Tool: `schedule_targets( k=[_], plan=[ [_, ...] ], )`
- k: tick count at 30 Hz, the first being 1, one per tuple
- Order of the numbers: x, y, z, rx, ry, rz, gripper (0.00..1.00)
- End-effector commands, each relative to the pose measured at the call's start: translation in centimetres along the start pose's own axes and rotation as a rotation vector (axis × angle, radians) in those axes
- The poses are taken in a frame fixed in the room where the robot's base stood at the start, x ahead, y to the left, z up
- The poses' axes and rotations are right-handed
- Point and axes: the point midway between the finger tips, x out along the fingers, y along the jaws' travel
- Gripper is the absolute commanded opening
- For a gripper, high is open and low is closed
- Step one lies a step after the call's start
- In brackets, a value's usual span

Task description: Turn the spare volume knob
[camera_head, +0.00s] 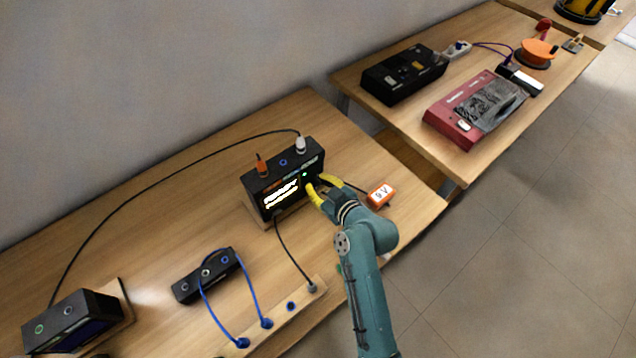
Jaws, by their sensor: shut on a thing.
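A black box (258,182) with a lit display stands on the near wooden table. An orange plug and a white plug stand in its top. My gripper (314,187), with yellow fingers, is at the right part of the box's front face, beside a small green light. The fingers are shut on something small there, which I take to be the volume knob. The fingers hide the knob itself, so its shape and angle cannot be seen.
An orange 9V block (381,194) lies right of my gripper. A black socket strip (205,275) with blue cables and a black device (72,325) are at lower left. A second table holds a red device (458,112) and a black device (403,74). Cables cross the near table.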

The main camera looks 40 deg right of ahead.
Motion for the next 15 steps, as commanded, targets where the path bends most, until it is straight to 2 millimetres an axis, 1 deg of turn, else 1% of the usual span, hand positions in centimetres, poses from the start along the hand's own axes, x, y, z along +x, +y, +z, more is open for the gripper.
schedule_targets(
  k=[2, 15],
  plan=[
    [-0.07, 0.26, -0.26, 0.055, 0.003, -0.019, 0.0],
    [0.02, 0.43, -0.11, 0.434, 0.005, -0.178, 0.0]
  ],
)
